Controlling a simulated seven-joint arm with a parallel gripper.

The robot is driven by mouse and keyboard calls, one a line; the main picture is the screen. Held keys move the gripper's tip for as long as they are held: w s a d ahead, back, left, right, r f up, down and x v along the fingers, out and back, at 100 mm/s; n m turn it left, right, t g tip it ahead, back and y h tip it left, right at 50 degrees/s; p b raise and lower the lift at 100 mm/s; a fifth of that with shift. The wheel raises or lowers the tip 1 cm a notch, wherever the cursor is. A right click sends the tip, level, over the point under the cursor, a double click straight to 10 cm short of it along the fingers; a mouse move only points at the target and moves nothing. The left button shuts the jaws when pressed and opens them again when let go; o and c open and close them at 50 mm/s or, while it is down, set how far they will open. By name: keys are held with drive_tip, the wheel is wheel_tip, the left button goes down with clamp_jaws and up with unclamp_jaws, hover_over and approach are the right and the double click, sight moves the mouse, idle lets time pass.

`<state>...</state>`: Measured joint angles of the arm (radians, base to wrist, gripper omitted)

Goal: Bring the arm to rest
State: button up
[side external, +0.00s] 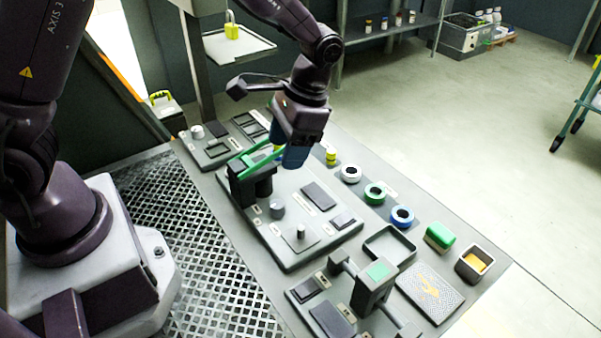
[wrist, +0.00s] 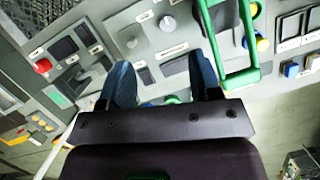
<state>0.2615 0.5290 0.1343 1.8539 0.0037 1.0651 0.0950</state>
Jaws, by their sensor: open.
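My gripper (side external: 294,156) hangs fingers-down over the back part of the workbench, beside a green handle (side external: 250,160) on a dark block. In the wrist view, its two blue fingers (wrist: 162,82) are spread apart with nothing held between them. There the green handle (wrist: 241,80) lies to the right of the right finger, outside the jaws. I cannot tell how close the finger is to the handle. The fingertips overlap part of the grey panel (wrist: 185,48) beyond them.
The panel (side external: 281,243) carries knobs and flat plates. A raised block with a green top (side external: 375,280) stands near the front. Floor beyond is open.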

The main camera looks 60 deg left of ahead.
drive_tip(key=s+a+r+n+t+h, duration=0.1)
drive_tip(key=s+a+r+t, duration=0.3)
drive_tip(key=s+r+t, duration=0.5)
drive_tip(key=shift+s+r+n, duration=0.8)
drive_tip(key=shift+s+r, duration=2.3)
drive_tip(key=shift+r, duration=1.15)
